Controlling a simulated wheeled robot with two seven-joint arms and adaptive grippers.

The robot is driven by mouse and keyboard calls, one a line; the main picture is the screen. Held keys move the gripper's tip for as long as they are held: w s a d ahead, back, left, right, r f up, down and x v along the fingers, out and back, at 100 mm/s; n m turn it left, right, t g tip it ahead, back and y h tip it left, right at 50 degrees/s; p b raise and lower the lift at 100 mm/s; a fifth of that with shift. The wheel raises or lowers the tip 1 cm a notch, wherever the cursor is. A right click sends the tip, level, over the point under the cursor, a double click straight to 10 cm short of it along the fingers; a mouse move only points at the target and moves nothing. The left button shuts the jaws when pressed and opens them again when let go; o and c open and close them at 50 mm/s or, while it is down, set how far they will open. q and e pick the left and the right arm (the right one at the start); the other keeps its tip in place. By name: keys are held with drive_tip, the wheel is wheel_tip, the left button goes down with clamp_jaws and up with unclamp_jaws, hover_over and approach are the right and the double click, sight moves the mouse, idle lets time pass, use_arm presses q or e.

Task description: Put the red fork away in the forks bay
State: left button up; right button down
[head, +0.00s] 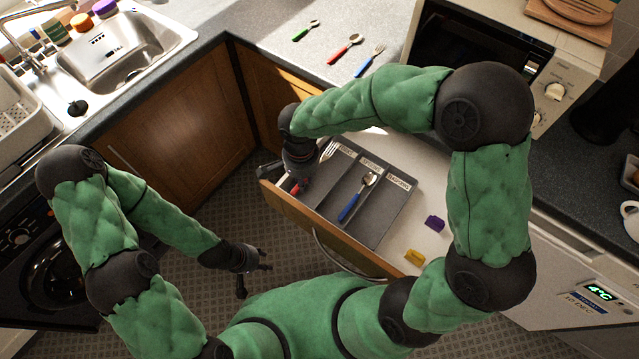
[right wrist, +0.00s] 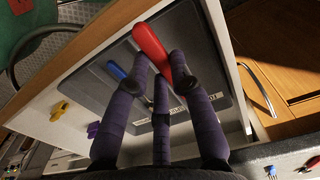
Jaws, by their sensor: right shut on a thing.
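The red fork's handle (head: 295,187) is in my right gripper (head: 300,182) at the left side of the open drawer. Its silver tines (head: 328,151) show over the far end of the leftmost bay. In the right wrist view the red handle (right wrist: 151,48) is between the fingertips (right wrist: 164,80), and the tines are mostly hidden. I cannot tell whether the fork touches the bay floor. My left gripper (head: 256,272) is open and empty, outside the drawer.
A blue-handled spoon (head: 350,206) lies in the middle bay. A green spoon (head: 300,34), red spoon (head: 340,52) and blue fork (head: 365,66) lie on the counter behind.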

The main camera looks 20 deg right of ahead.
drive_tip(key=b, duration=0.2)
hover_over(319, 189)
wheel_tip(319, 189, down, 6)
drive_tip(key=shift+s+a+f, duration=0.1)
wheel_tip(319, 189, down, 3)
drive_tip(key=shift+f+b, duration=0.1)
drive_tip(key=shift+b, duration=0.65)
drive_tip(key=shift+f+b, duration=0.25)
drive_tip(key=shift+b, duration=0.05)
drive_tip(key=c, duration=1.1)
unclamp_jaws()
